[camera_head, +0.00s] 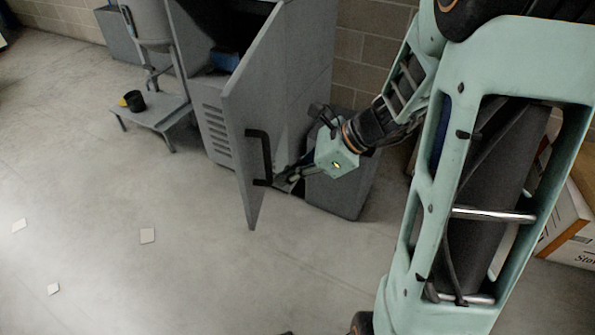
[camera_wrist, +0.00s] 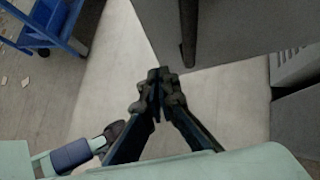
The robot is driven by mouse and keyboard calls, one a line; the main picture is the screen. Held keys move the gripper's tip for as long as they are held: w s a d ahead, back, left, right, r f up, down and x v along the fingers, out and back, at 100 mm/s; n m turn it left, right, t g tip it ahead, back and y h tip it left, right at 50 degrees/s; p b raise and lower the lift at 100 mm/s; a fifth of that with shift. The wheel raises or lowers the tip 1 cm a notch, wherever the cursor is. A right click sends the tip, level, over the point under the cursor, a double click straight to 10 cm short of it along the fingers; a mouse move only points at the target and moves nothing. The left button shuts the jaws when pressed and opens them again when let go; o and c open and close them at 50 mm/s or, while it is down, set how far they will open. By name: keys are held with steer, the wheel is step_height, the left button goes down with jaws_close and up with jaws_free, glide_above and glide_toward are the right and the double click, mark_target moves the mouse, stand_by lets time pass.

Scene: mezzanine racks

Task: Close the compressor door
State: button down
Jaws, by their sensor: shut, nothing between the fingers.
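The compressor (camera_head: 308,75) is a grey cabinet at the top middle of the head view. Its grey door (camera_head: 240,125) stands wide open, swung toward the camera, with a dark interior showing behind it. A black bar handle (camera_head: 265,150) is on the door's right-hand face, near its free edge. My gripper (camera_head: 282,181) is low on that handle side, close to the handle's lower end; contact cannot be told. In the wrist view my gripper (camera_wrist: 160,76) has its fingertips together and empty. The door (camera_wrist: 250,28) and handle (camera_wrist: 187,35) appear just beyond them.
A grey box (camera_head: 340,185) stands right behind my gripper. Cardboard boxes (camera_head: 570,225) are at the right. A blue cart (camera_wrist: 45,35) shows in the wrist view. The front-left floor is mostly clear.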

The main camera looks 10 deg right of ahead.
mark_target(248, 187)
steer(key=a, duration=0.1)
steer(key=w+a+f, duration=0.1)
steer(key=a, duration=0.1)
steer(key=a+f+b, duration=0.1)
steer(key=a, duration=0.1)
steer(key=shift+w+f, duration=0.15)
steer(key=shift+w, duration=0.15)
steer(key=shift+w+a, duration=0.2)
steer(key=shift+a, duration=0.25)
